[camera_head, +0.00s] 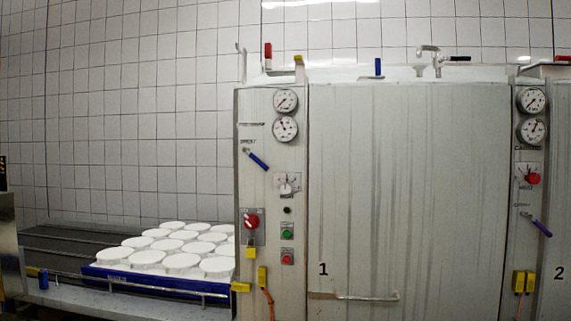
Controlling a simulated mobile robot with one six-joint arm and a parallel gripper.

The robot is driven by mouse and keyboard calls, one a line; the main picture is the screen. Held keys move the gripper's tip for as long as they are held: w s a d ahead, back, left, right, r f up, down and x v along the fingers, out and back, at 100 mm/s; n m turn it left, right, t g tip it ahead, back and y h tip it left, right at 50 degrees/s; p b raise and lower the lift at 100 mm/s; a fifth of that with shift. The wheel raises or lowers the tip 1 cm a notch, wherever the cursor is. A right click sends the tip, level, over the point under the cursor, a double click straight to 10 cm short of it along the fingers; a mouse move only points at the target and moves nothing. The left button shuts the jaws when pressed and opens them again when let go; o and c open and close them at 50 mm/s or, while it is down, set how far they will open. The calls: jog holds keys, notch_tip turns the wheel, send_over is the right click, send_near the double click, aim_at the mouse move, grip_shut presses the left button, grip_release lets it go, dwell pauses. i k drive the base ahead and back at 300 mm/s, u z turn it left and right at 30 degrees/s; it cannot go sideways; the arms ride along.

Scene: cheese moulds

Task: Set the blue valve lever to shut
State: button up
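A blue valve lever (257,160) is on the front panel of cabinet 1, below the two gauges. It slants down to the right from its pivot at upper left. Small lettering beside it is too blurred to read for certain. A similar blue-violet lever (541,227) slants down to the right on the panel at far right. A short upright blue handle (378,67) stands on top of cabinet 1. My gripper is not in view, and nothing touches the levers.
A blue tray (104,277) of white round moulds sits left of the panel. The panel also carries a red rotary switch (251,221), a small dial (288,184), and green (287,230) and red (287,257) buttons. A handle bar (352,296) juts from the cabinet door.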

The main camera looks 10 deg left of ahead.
aim_at(257, 160)
jog(key=u, duration=0.8)
jog(key=i, duration=1.15)
jog(key=u, duration=1.5)
jog(key=i, duration=0.95)
jog(key=z, duration=2.4)
